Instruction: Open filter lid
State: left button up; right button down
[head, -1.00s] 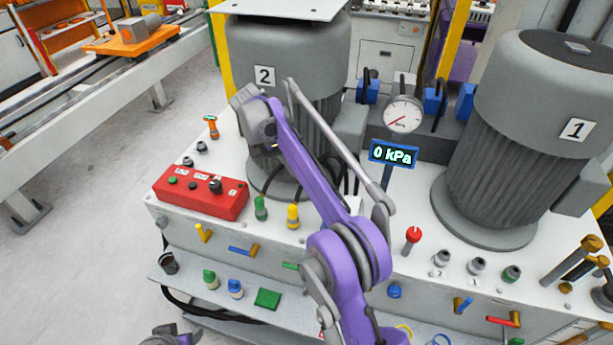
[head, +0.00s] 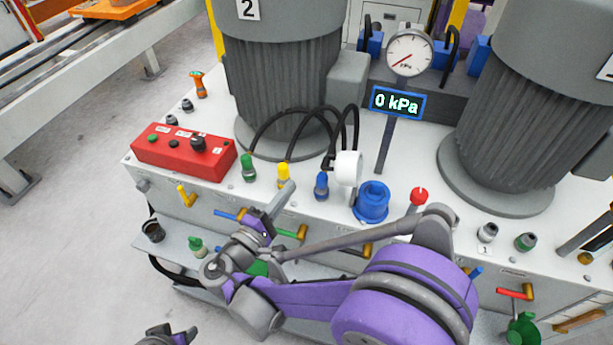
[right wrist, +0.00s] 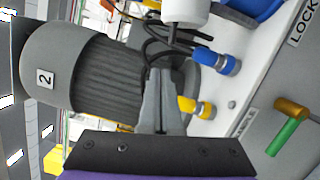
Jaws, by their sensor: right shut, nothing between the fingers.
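A blue round housing (head: 372,202) stands on the white bench top, right of the middle. A white cylinder (head: 348,168) is beside it at its upper left; I cannot tell which of them is the filter lid. Both show partly at the top of the right wrist view, the blue housing (right wrist: 247,10) and the white cylinder (right wrist: 186,10). My right gripper (head: 287,188) is shut and empty, left of the housing and apart from it, near the yellow connector (head: 283,174). Its fingers (right wrist: 163,80) point toward the hoses. My left gripper (head: 165,335) shows only partly at the bottom edge.
A blue connector (head: 321,185) stands between my right gripper and the housing. A red-knobbed lever (head: 418,197) is right of the housing. A red control box (head: 185,150), motor 2 (head: 280,90), black hoses (head: 300,112) and a gauge reading 0 kPa (head: 397,102) surround this area.

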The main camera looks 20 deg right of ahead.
aim_at(341, 168)
jog(key=w+d+r+p, duration=0.1)
jog(key=w+d, duration=0.2)
jog(key=d, duration=0.7)
jog(key=shift+w+d+r, duration=0.15)
jog(key=shift+w+r, duration=0.1)
jog(key=shift+w, duration=0.1)
jog(key=shift+s+d+r+m+p, duration=0.55)
jog(key=shift+d+r+m+p, duration=0.05)
jog(key=shift+d+r+m, duration=0.15)
jog(key=shift+w+a, duration=0.1)
jog(key=shift+w, duration=0.05)
